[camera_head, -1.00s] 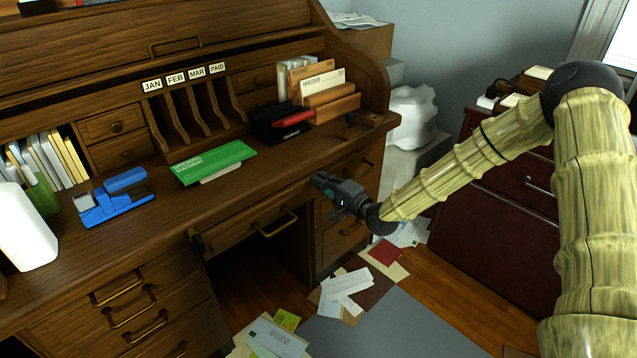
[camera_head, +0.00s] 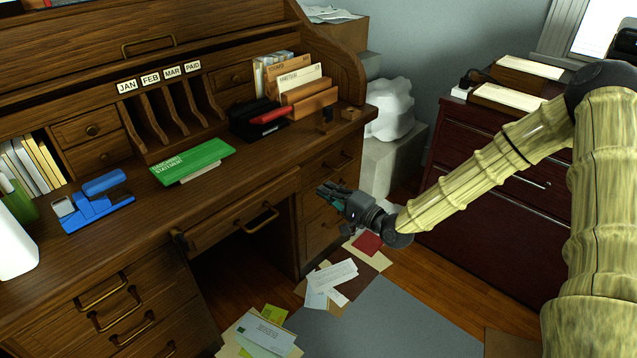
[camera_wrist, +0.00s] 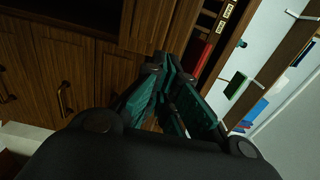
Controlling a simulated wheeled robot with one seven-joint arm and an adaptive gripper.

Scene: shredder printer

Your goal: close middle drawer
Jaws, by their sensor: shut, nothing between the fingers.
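The wooden roll-top desk (camera_head: 225,180) has a wide centre drawer (camera_head: 245,220) with a brass handle under its top. Drawers also stand in the left pedestal (camera_head: 120,310) and the right pedestal (camera_head: 328,165). I cannot tell for sure which drawer is the middle one or how far it is out. My gripper (camera_head: 322,190) is shut and empty, in front of the right pedestal, pointing left, and hides part of its drawer fronts. In the wrist view its dark green fingers (camera_wrist: 167,70) point at brown wood panels with handles (camera_wrist: 65,98).
A green booklet (camera_head: 192,162), a blue stapler-like item (camera_head: 92,205) and a black tray (camera_head: 255,120) lie on the desk. Papers (camera_head: 330,282) are scattered on the floor below. A dark red cabinet (camera_head: 490,195) stands at right. Grey mat floor is open in front.

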